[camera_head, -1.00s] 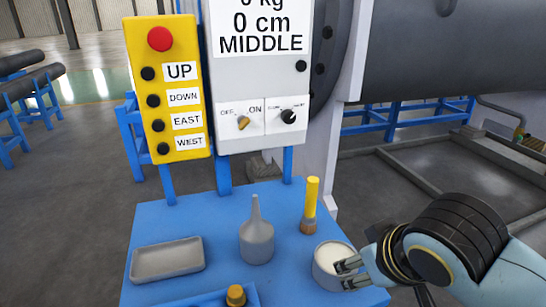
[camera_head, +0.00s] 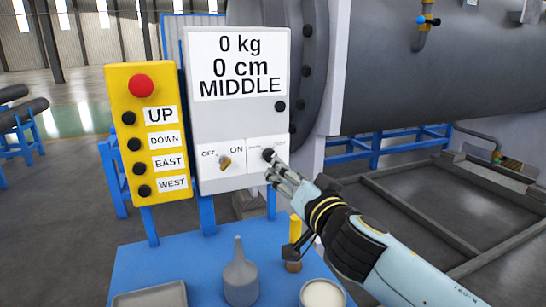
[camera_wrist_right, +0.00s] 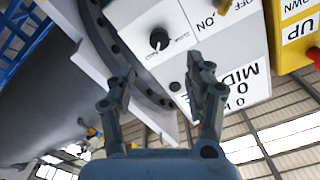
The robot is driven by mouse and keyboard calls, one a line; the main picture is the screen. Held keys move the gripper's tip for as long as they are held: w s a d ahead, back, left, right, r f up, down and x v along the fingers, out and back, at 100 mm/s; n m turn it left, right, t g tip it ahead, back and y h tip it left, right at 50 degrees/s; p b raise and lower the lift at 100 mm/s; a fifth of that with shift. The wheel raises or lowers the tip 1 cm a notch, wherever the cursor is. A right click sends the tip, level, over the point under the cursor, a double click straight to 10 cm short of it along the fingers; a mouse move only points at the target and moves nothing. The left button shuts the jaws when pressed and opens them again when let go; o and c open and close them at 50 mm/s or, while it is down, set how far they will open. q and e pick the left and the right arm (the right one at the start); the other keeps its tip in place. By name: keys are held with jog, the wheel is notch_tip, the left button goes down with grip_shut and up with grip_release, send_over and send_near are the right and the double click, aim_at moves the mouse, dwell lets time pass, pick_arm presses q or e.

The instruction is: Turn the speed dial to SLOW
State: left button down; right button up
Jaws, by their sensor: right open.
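The speed dial (camera_head: 267,154) is a small black round knob on a white plate, low on the right of the grey control box (camera_head: 236,116). Its labels are too small to read surely in the head view. In the right wrist view the dial (camera_wrist_right: 159,40) shows whole, with a light pointer mark. My right gripper (camera_head: 277,173) is open and empty, its fingertips just below and right of the dial in the head view. In the right wrist view the dial lies beyond the gap between the fingers (camera_wrist_right: 160,82), apart from them. My left gripper is not in view.
Left of the dial is the OFF/ON switch (camera_head: 225,163) with an orange-brown lever. A yellow button box (camera_head: 150,133) with a red button stands further left. Below, a blue table (camera_head: 205,255) holds a grey funnel-shaped bottle (camera_head: 240,277), a tray (camera_head: 150,297) and a white-filled cup (camera_head: 322,294).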

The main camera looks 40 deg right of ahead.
aim_at(272, 157)
jog(key=p+x, duration=0.2)
jog(key=x, duration=0.7)
jog(key=shift+w+d, duration=0.15)
grip_shut()
